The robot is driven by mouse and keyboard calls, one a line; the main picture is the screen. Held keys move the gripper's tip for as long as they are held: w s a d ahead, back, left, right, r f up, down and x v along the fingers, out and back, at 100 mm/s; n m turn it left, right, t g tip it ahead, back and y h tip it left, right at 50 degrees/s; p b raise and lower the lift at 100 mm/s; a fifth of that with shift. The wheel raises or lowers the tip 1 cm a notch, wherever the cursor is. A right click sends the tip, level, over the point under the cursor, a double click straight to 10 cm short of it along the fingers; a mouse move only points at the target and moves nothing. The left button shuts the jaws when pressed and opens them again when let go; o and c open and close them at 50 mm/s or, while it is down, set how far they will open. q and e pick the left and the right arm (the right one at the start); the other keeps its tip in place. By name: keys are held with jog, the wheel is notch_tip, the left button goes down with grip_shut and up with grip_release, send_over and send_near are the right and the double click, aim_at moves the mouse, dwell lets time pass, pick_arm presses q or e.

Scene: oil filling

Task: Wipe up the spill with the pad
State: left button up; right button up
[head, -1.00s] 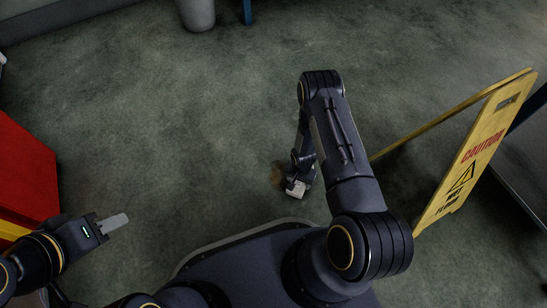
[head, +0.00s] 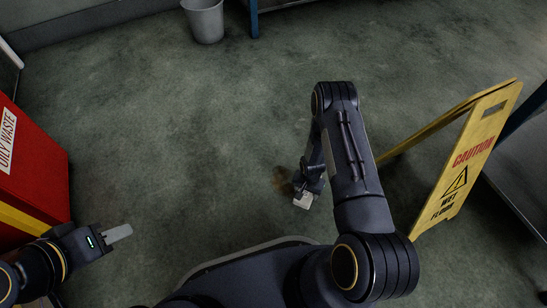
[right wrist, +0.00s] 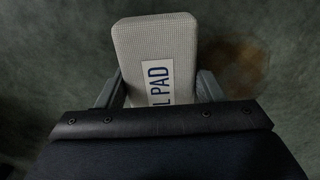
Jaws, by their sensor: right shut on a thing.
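The light grey pad (right wrist: 155,50), with a label reading "L PAD", is between the fingers of my right gripper (right wrist: 160,88), which is shut on it. In the head view the pad (head: 303,199) is low by the floor, below my right gripper (head: 308,186). The spill is a brown stain (head: 283,178) on the floor just up and left of the pad, partly hidden by the gripper. In the right wrist view the spill (right wrist: 242,62) lies to the right of the pad. My left gripper (head: 118,234) is empty at the lower left; its finger gap does not show.
A red and yellow oily waste bin (head: 35,165) stands at the left. A yellow caution sign (head: 470,160) stands at the right. A grey bucket (head: 205,20) is at the back by a blue table leg (head: 254,18). The floor between is clear.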

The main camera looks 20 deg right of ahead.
jog(key=shift+r+p, duration=0.7)
jog(key=shift+r, duration=1)
jog(key=shift+w, duration=0.1)
